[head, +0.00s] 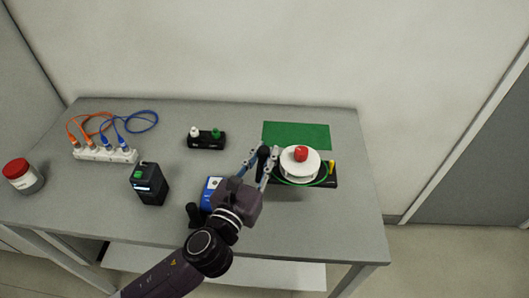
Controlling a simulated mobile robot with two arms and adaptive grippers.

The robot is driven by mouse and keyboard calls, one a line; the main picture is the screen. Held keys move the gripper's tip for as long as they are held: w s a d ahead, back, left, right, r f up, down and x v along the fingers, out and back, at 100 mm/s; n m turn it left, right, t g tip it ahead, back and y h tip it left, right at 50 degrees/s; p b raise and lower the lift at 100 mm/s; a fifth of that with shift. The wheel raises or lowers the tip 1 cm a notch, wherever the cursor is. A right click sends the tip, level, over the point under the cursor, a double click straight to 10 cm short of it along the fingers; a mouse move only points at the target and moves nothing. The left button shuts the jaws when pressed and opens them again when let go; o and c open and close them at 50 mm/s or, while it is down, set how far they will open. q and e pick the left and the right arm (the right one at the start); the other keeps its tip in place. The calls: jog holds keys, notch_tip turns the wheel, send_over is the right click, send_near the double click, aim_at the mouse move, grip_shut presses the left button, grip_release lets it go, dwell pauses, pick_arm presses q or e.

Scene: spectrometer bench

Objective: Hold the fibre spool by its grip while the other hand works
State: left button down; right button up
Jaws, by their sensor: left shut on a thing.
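The fibre spool (312,162) is a white disc with a red knob on top and green fibre around its lower edge. It sits on a dark base (332,182) on the right part of the bench. My left gripper (266,157) reaches in from below, at the spool's left side. It is shut on an upright black grip (263,153) beside the disc. The gripper's fingers hide part of the grip, and how it joins the spool is hard to see. My right gripper is not in view.
A green mat (296,135) lies behind the spool. A black holder (206,140) with white and green caps, a dark device (149,184), a blue device (210,190), a white power strip (105,154) with cables and a red-lidded jar (23,176) stand leftward. The bench's front right is clear.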

pick_arm(q)
jog(key=shift+f+b, duration=4.05)
jog(key=shift+f, duration=1.35)
